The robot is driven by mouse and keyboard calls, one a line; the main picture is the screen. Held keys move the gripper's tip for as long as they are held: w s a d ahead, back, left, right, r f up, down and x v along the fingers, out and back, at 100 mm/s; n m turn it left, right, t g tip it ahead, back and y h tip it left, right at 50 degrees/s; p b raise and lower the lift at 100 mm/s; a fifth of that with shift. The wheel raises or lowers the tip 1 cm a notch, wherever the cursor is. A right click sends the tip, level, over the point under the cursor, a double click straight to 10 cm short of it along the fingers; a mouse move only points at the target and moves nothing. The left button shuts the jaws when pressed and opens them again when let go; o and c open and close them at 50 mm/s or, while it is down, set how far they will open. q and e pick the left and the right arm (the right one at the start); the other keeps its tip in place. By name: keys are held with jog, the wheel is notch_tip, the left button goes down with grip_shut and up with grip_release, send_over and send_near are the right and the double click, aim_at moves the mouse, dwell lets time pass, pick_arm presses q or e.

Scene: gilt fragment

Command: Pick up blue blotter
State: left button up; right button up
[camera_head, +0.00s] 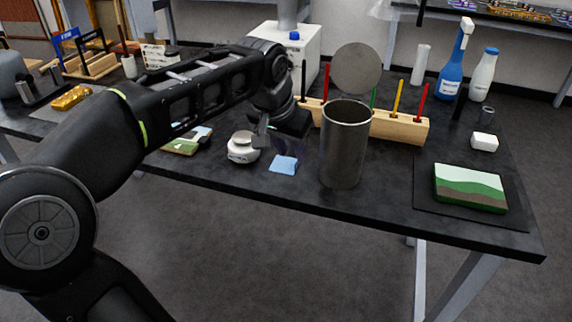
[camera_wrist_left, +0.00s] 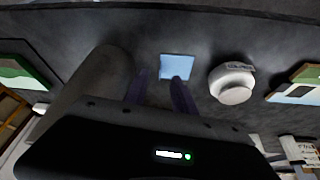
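The blue blotter (camera_head: 284,165) is a small flat light-blue square lying on the dark table near its front edge. It also shows in the left wrist view (camera_wrist_left: 177,67), beyond my fingertips and slightly right of the gap between them. My left gripper (camera_head: 287,151) is just behind and above the blotter in the head view. In the left wrist view its two purple fingers (camera_wrist_left: 157,84) stand apart with nothing between them. I cannot tell the exact height of the fingertips above the blotter. My right gripper is in neither view.
A white round jar (camera_head: 242,149) stands close left of the blotter. A tall metal cylinder (camera_head: 343,150) stands close right. Behind is a wooden block (camera_head: 399,127) with coloured sticks. A landscape-painted block (camera_head: 470,188) lies on a dark mat at the right. The table's front edge is near.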

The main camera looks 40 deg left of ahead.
aim_at(295, 170)
pick_arm(q)
jog(key=x, duration=0.4)
jog(key=shift+w+a+f, duration=0.1)
jog(key=shift+w+f, duration=0.1)
jog(key=shift+f, duration=0.1)
jog(key=shift+c, duration=0.4)
grip_shut()
dwell(1.1)
